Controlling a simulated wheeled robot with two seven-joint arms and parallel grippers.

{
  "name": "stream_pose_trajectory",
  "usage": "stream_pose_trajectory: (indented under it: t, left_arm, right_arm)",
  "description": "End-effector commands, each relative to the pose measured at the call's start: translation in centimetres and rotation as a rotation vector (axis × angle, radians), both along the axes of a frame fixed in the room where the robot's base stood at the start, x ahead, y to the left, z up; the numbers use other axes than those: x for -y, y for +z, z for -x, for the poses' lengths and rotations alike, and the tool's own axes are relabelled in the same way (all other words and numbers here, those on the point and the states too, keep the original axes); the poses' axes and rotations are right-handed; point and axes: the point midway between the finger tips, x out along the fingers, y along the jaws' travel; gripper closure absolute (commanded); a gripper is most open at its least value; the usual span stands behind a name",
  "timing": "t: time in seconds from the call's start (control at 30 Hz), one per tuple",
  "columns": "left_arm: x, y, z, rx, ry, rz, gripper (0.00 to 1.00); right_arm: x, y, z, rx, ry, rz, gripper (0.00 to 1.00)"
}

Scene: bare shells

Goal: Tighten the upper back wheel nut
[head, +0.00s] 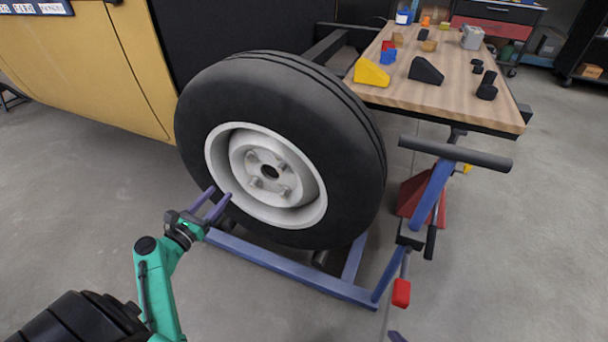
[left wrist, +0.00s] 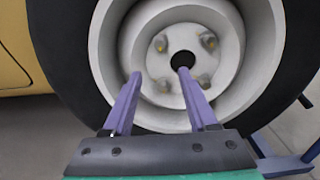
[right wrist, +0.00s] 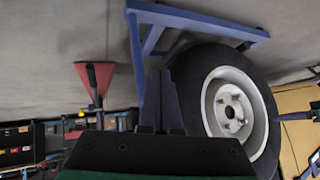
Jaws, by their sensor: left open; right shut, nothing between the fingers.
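The wheel is a black tyre (head: 345,140) around a white rim, with several nuts around a dark centre hole. The two upper nuts show at upper left (head: 252,157) and upper right (head: 283,167). In the left wrist view they are at upper left (left wrist: 160,43) and upper right (left wrist: 208,41). I cannot tell which is at the back. My left gripper (head: 219,193) is open and empty before the rim's lower left, its fingers (left wrist: 160,73) pointing at the hub. My right gripper (right wrist: 160,98) is shut and empty; only its purple tip shows at the head view's bottom edge.
A blue wheel dolly (head: 285,268) with a dark handle (head: 455,152) stands under and right of the wheel. A wooden workbench (head: 440,95) with blocks stands behind right. The yellow body panel (head: 95,60) is at left. Floor (head: 520,250) is clear at right.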

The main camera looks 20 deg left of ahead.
Motion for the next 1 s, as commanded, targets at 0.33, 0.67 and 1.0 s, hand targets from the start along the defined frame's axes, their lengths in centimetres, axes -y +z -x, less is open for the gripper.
stream_pose_trajectory:
  t: [0.33,0.67,1.0]
  left_arm:
    - [-0.1,0.1,-5.0,0.001,-0.002,-0.003,0.42]
    - [-0.3,0.0,-13.1,-0.003,0.000,-0.004,0.42]
    - [-0.3,0.2,-14.6,-0.006,0.001,-0.004,0.42]
  right_arm:
    - [-1.5,-0.7,-0.2,0.085,-0.009,-0.070,1.00]
    - [-3.7,-2.0,0.0,0.252,-0.053,-0.208,1.00]
    - [-3.7,-2.2,0.0,0.259,-0.057,-0.212,1.00]
